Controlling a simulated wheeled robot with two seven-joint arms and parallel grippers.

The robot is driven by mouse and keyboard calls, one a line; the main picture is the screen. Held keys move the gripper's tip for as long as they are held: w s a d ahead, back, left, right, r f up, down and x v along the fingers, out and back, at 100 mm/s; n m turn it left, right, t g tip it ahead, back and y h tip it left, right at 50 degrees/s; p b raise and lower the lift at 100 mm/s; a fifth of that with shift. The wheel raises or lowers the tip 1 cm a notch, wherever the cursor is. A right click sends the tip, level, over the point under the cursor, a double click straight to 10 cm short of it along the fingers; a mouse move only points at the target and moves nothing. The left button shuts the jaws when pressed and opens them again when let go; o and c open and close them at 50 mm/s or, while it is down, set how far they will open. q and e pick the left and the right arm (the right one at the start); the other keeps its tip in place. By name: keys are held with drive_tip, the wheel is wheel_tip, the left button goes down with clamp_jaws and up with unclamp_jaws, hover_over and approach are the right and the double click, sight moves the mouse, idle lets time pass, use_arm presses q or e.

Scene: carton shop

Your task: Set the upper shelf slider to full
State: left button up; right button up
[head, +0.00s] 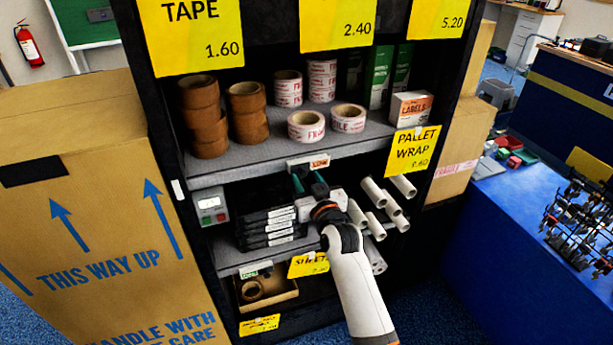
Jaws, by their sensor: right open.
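The upper shelf slider (308,162) is a small pale plate on the front edge of the upper shelf (245,168). Its orange tag appears to read LOW. My right gripper (309,180) is open and empty, with its dark green-tipped fingers just below the slider. I cannot tell whether they touch it. My right arm comes up from the bottom of the head view and hides part of the lower shelf. My left gripper is not in view.
Tape rolls (305,126) and a labels box (410,108) stand on the upper shelf. Black packs (268,228) and white rolls (385,205) lie below, beside my right gripper. A lower slider (256,270) sits on the lower edge. A large carton (95,210) stands left.

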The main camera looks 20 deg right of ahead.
sight(322, 162)
drive_tip(key=shift+w, duration=0.55)
clamp_jaws()
drive_tip(key=d, duration=0.6)
drive_tip(key=shift+a, duration=0.15)
unclamp_jaws()
drive_tip(key=shift+d, duration=0.2)
drive_tip(key=shift+a, duration=0.1)
